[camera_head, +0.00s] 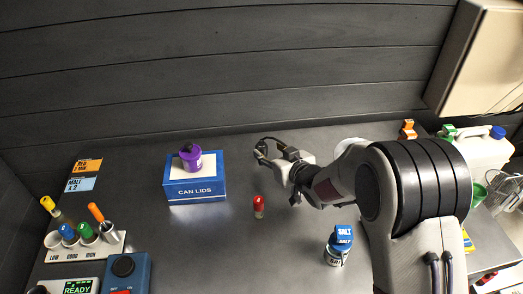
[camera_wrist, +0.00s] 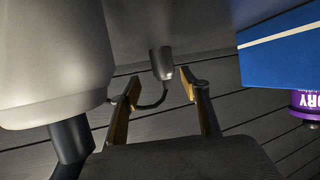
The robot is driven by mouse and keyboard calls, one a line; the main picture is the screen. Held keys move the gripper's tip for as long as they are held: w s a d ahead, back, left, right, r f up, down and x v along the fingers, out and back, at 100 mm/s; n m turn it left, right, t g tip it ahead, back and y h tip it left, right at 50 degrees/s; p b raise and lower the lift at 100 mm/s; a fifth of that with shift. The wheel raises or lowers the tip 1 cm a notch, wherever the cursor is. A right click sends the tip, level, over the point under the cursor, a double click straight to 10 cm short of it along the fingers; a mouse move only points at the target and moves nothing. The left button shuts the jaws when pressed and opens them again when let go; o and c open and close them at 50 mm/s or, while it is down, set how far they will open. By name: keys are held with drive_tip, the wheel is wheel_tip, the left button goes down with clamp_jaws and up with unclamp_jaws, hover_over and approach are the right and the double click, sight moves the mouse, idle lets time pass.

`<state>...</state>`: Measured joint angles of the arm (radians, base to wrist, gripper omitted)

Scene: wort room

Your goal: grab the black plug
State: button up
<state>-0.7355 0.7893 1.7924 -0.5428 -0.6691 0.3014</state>
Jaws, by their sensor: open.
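The black plug (camera_wrist: 161,62) is a small dark cylinder with a thin black cord that curves toward the left finger in the wrist view. My gripper (camera_wrist: 161,89) is open, with its two yellowish fingers spread. The plug appears between and just beyond the fingertips, and I see no finger closed on it. In the head view my gripper (camera_head: 266,153) is raised over the back of the counter, right of the blue box. The cord loops near it there; the plug itself is too small to make out clearly.
A blue CAN LIDS box (camera_head: 196,188) bears a purple can (camera_head: 192,160) with a dark top. A red-topped small bottle (camera_head: 259,207) and a blue-lidded salt jar (camera_head: 338,248) stand on the counter. A rack (camera_head: 84,246) is at left. Dark plank wall lies behind.

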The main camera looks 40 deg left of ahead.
sight(264, 149)
drive_tip(key=shift+w+a+f, duration=0.2)
drive_tip(key=shift+a+f, duration=0.1)
drive_tip(key=shift+a, duration=0.5)
drive_tip(key=shift+w+a+f, duration=0.15)
drive_tip(key=shift+a+f, duration=0.1)
drive_tip(key=shift+a, duration=0.5)
drive_tip(key=shift+x, duration=0.95)
drive_tip(key=shift+w, duration=0.1)
drive_tip(key=c, duration=1.2)
